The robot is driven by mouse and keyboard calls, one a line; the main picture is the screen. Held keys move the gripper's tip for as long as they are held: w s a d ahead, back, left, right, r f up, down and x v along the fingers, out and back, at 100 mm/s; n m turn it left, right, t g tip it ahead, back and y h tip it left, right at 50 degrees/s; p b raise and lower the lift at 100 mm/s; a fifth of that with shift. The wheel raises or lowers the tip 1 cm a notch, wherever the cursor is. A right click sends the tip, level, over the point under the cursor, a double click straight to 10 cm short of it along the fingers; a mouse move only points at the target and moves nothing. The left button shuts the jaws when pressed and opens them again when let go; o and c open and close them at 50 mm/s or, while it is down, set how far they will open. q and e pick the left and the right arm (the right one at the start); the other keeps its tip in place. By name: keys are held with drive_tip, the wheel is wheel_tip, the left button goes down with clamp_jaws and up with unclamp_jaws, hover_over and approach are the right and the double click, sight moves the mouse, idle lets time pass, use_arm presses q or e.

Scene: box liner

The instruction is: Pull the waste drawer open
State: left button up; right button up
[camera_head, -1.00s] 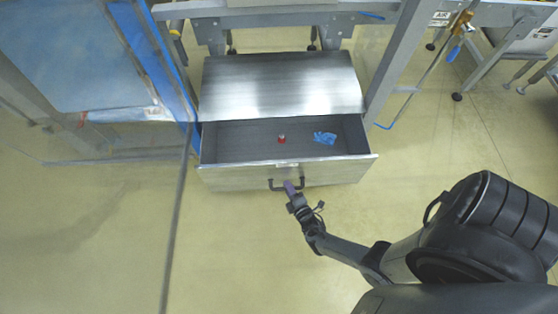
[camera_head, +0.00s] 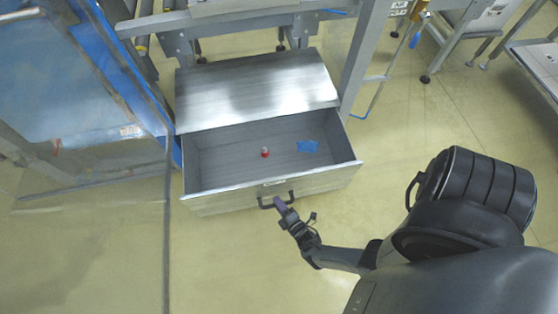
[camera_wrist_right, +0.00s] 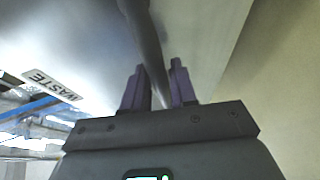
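The waste drawer (camera_head: 270,193) is a grey metal drawer standing well open below a metal cover (camera_head: 255,88). Its dark bar handle (camera_head: 276,200) is on the front panel. My right gripper (camera_head: 279,203) is at the handle. In the right wrist view its two purple-padded fingers (camera_wrist_right: 160,88) are on either side of the dark handle bar (camera_wrist_right: 150,40), closed around it. A "WASTE" label (camera_wrist_right: 52,85) shows on the drawer front there. My left gripper is not in view.
Inside the drawer are a small red-and-white item (camera_head: 264,153) and a crumpled blue item (camera_head: 307,146). A blue-sheeted frame (camera_head: 80,90) stands on the left, and a grey post (camera_head: 362,60) on the right. The floor in front is clear.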

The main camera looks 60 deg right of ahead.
drive_tip(key=shift+o, duration=1.1)
drive_tip(key=shift+s, duration=0.1)
drive_tip(key=p+v, duration=0.3)
drive_tip(key=v, duration=0.7)
drive_tip(key=shift+s+a, duration=0.2)
drive_tip(key=shift+s, duration=0.1)
drive_tip(key=shift+r, duration=0.1)
